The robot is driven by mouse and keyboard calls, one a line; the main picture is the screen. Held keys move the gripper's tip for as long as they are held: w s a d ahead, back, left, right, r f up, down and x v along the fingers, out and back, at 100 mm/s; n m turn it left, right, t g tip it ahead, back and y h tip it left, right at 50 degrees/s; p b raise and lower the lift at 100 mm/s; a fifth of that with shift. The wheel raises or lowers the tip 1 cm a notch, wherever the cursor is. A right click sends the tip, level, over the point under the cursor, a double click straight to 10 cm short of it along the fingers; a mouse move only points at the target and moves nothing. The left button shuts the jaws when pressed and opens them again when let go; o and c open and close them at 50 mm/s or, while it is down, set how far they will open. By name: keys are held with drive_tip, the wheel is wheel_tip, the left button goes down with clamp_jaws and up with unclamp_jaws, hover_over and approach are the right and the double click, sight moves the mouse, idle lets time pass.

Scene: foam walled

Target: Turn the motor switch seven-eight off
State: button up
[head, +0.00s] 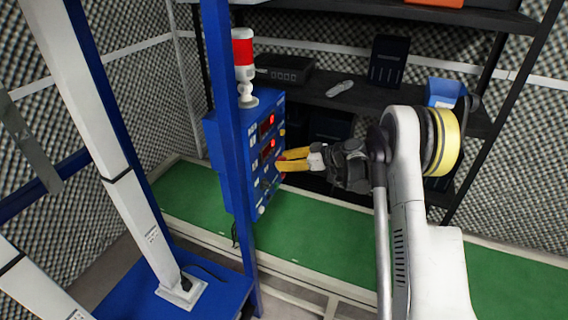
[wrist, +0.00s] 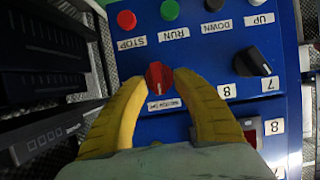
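The blue control panel (head: 267,150) faces right; the wrist view shows it upside down. A red rotary knob (wrist: 158,77) sits on it with a small white label (wrist: 163,104) beside it, too blurred to read surely. My gripper (wrist: 160,79) has its yellow fingertips on either side of this knob, close against it, apparently shut on it. In the head view my gripper (head: 284,160) reaches the panel from the right. A black rotary knob (wrist: 256,62) sits to the right, near labels 7 and 8. The red knob's head-view outline is mostly hidden by the fingers.
Push buttons labelled STOP (wrist: 127,20), RUN (wrist: 169,10) and DOWN (wrist: 214,4) line the top of the wrist view. A blue post (head: 222,120) stands left of the panel. A dark shelf (head: 385,98) stands behind my arm; a green strip (head: 340,235) lies below.

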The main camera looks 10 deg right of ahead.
clamp_jaws()
drive_tip(key=shift+w, duration=0.1)
idle(0.4)
drive_tip(key=m+g, duration=0.1)
drive_tip(key=m+y, duration=0.1)
drive_tip(key=m, duration=0.1)
drive_tip(key=shift+w+d+f+g+b, duration=0.1)
drive_tip(key=shift+w+g+b, duration=0.05)
drive_tip(key=shift+g+b, duration=0.25)
drive_tip(key=m+y, duration=0.1)
drive_tip(key=m, duration=0.2)
drive_tip(key=m+g+y+b, duration=0.1)
drive_tip(key=m+y, duration=0.1)
drive_tip(key=m, duration=0.1)
drive_tip(key=m+g+y+b, duration=0.1)
drive_tip(key=m+y, duration=0.1)
drive_tip(key=m, duration=0.2)
drive_tip(key=shift+w+d+f, duration=0.15)
drive_tip(key=shift+w+f, duration=0.05)
drive_tip(key=shift+f, duration=0.2)
drive_tip(key=shift+m+y, duration=0.3)
